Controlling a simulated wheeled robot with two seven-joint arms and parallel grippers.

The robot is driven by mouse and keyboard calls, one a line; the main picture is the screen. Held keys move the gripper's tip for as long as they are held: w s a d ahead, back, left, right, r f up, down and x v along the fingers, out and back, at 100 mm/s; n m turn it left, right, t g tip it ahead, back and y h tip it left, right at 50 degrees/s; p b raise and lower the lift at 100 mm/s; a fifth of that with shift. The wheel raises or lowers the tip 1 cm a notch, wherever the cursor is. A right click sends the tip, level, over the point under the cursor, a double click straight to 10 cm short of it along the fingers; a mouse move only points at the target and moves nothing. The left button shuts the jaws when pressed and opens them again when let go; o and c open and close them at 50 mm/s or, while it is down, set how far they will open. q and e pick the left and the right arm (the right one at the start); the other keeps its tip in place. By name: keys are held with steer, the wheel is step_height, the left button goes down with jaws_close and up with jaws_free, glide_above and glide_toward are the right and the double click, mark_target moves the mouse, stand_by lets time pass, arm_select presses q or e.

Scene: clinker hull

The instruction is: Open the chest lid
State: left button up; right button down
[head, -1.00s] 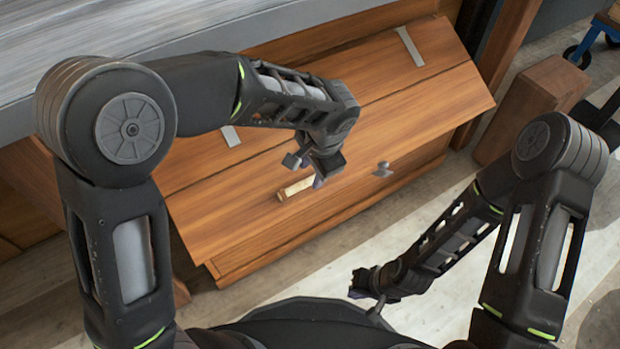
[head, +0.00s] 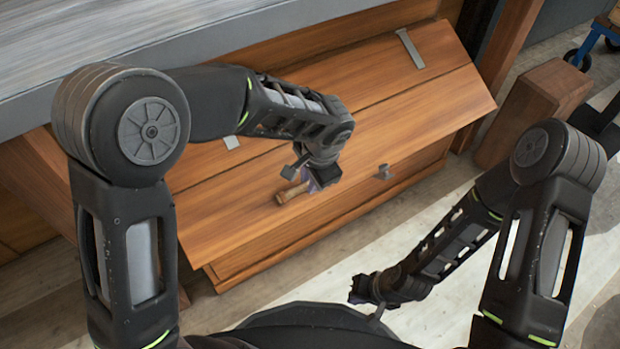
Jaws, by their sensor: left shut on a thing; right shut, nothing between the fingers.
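The wooden chest stands under the bench, and its plank lid (head: 420,118) slopes down toward me. I cannot tell if there is a gap under the lid's lower edge. A short wooden handle (head: 288,194) sits on the lower part of the lid. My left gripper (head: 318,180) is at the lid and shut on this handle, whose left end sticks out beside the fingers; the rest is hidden.
The grey bench top (head: 150,45) overhangs the chest at the back. A wooden block (head: 535,105) stands right of the chest beside a post. A blue wheeled cart (head: 590,45) is at the far upper right. The floor in front of the chest is clear.

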arm_select(q)
jaws_close()
stand_by(0.8)
